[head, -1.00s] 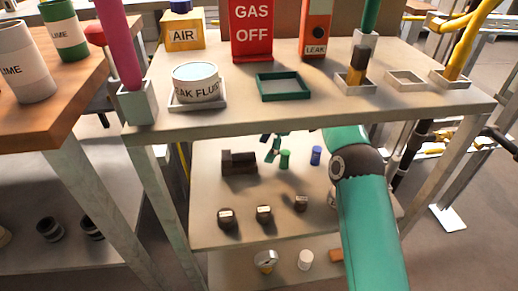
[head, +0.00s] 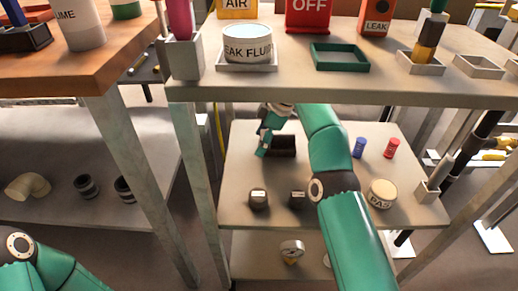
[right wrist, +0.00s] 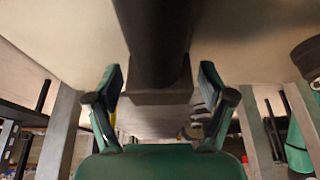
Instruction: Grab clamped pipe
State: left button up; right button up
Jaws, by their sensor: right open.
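A dark pipe (right wrist: 155,45) runs down the middle of the right wrist view into a dark clamp block (right wrist: 160,97). In the head view the dark block (head: 284,147) sits on the middle shelf, partly hidden by my right gripper. My right gripper (head: 265,143) is open at the block's left side. In the right wrist view its two fingers (right wrist: 160,76) stand on either side of the pipe, with gaps visible. I cannot tell how deep the pipe lies between them. Part of my left arm shows at lower left in the head view, but its gripper is out of view.
The upper shelf (head: 350,92) overhangs my right arm. On the middle shelf (head: 240,212) are a blue can (head: 360,147), a red can (head: 391,148), a round tan tin (head: 382,193) and dark fittings (head: 259,199). A metal leg (head: 207,190) stands left of my gripper.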

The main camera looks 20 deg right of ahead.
jog(key=shift+b+x, duration=0.3)
jog(key=shift+x, duration=0.45)
jog(key=shift+a, duration=0.1)
grip_shut()
